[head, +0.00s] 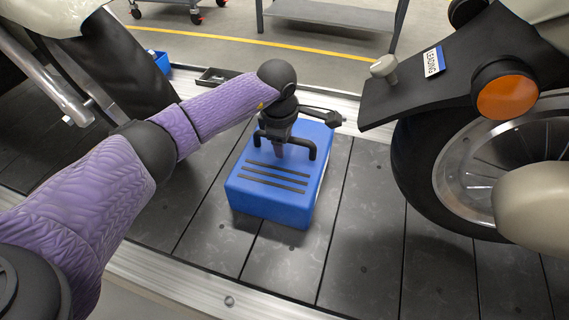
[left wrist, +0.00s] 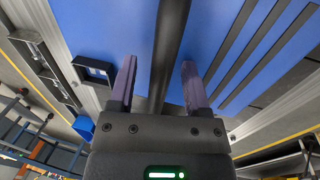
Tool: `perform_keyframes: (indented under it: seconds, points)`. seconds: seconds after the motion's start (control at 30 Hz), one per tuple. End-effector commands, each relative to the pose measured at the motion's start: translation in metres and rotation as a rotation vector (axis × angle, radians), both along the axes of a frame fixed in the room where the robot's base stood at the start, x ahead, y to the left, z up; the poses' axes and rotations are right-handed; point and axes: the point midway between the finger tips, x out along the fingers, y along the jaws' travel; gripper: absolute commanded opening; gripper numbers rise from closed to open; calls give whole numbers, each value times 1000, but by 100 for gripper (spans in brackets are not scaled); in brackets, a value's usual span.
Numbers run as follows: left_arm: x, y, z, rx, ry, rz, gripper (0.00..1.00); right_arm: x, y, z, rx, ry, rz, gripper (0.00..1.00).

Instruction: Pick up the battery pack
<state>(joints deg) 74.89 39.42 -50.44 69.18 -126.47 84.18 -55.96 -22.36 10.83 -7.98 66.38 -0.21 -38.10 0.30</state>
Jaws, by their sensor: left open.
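The battery pack (head: 268,204) is a blue box with dark ribs on top, standing on the slats in the middle of the head view. Its black handle (head: 312,150) rises above the top. My left gripper (head: 280,150) points down over the handle. In the left wrist view, the purple fingers (left wrist: 159,72) are open, with the black handle bar (left wrist: 172,30) running between them. The blue top (left wrist: 215,45) lies beyond. I cannot tell whether the fingers touch the bar. My right gripper is not in view.
A vehicle with a black wheel (head: 425,165), an orange reflector (head: 506,91) and a "LEADING" label (head: 433,62) stands close on the right. A small black tray (head: 215,76) lies behind. The front slats (head: 360,255) are clear.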

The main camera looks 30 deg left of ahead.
Motion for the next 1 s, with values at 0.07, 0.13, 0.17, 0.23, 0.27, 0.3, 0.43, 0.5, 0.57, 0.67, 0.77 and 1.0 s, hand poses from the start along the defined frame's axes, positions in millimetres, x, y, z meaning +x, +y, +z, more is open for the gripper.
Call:
perform_keyframes:
  seconds: [0.07,0.13,0.17,0.23,0.27,0.3,0.43,0.5,0.57,0.67,0.77,1.0]
  points:
    - [0,0,0,0,0,0,62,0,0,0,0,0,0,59]
    - [0,0,0,0,0,0,62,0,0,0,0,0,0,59]
    - [0,0,0,0,0,0,60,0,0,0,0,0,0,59]
    - [0,0,0,0,0,0,45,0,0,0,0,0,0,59]
    - [0,0,0,0,0,0,39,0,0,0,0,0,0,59]
    - [0,0,0,0,0,0,30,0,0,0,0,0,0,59]
    - [0,0,0,0,0,0,3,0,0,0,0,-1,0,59]
    - [0,0,0,0,1,0,0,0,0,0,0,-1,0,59]
    - [0,0,0,0,1,0,0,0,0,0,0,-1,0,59]
    - [0,0,0,0,1,-1,0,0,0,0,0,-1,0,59]
    - [0,0,0,0,2,-1,0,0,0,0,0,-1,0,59]
    - [0,0,-1,0,2,-1,0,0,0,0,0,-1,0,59]
